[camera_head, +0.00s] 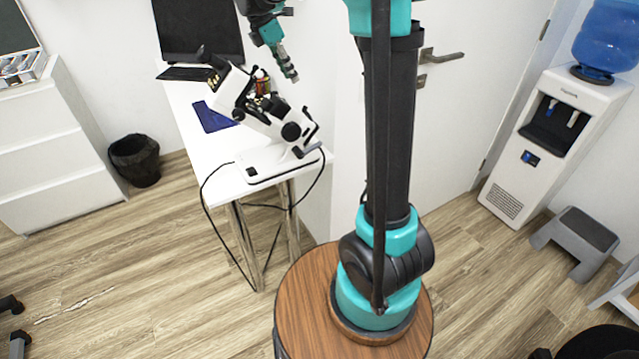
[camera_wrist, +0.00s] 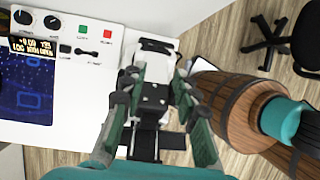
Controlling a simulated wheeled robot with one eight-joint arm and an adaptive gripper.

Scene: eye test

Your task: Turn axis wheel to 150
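A white optical instrument (camera_head: 268,118) with black parts stands tilted on a white base at the table's near end. It has a round black knob (camera_head: 291,131) on its side. I cannot tell which part is the axis wheel, and no scale reading of 150 is legible. My gripper (camera_head: 291,76) hangs just above the instrument in the head view. In the wrist view my gripper (camera_wrist: 153,84) has its two fingers spread apart. The instrument's white and black body (camera_wrist: 153,92) shows between and beyond them. I see nothing held, and cannot tell whether the fingers touch the instrument.
In the wrist view, a panel has knobs (camera_wrist: 52,22), a green button and a red button (camera_wrist: 110,31). A bin (camera_head: 135,158) stands left.

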